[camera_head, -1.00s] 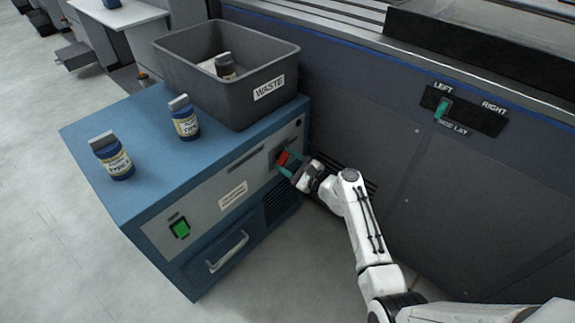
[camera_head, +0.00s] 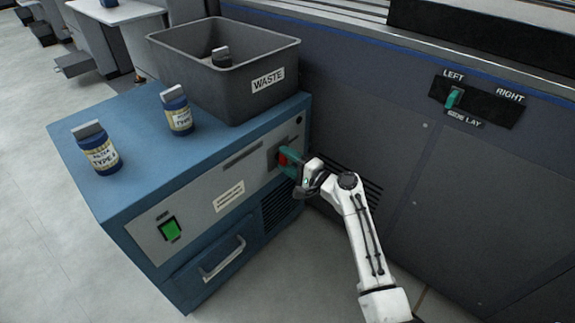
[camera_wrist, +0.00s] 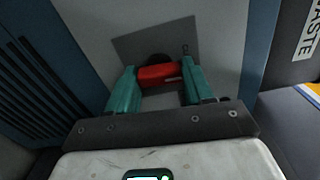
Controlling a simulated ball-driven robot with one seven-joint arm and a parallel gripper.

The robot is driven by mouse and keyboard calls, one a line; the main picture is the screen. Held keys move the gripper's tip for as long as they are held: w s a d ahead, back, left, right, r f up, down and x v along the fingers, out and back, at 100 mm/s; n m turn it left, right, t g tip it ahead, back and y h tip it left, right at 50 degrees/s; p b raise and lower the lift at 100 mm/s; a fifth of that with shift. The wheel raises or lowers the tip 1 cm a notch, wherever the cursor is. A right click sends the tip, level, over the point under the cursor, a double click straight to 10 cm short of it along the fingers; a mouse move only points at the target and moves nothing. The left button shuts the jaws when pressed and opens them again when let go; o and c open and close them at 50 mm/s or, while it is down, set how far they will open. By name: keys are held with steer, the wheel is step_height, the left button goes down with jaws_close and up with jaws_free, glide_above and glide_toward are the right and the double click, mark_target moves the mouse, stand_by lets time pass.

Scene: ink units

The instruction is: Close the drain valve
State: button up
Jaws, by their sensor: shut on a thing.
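The drain valve's red handle (camera_wrist: 160,75) sits on a grey plate (camera_wrist: 180,42) on the front of the blue cabinet. It lies crosswise between the two teal fingers of my gripper (camera_wrist: 155,88) in the wrist view, and the fingers are shut on it. In the head view the red handle (camera_head: 283,159) shows only in part, beside my gripper (camera_head: 290,163), which reaches the cabinet front from the right. The fingers hide much of the valve there. A small mark on the plate is too small to read.
A grey WASTE bin (camera_head: 205,80) holding a bottle stands on the blue cabinet (camera_head: 130,125). Two blue bottles (camera_head: 102,155) (camera_head: 178,112) stand beside it. A lit green switch (camera_head: 170,229) and a drawer handle (camera_head: 222,258) are on its front. A dark machine wall (camera_head: 420,180) stands at right.

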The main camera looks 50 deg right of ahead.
steer(key=shift+f+n+b, duration=0.1)
steer(key=shift+n+b, duration=0.2)
steer(key=shift+n, duration=0.3)
steer(key=o, duration=1)
steer(key=shift+o, duration=0.2)
steer(key=s+p, duration=0.3)
steer(key=s, duration=0.7)
steer(key=shift+s+d, duration=0.15)
steer(key=shift+s, duration=0.25)
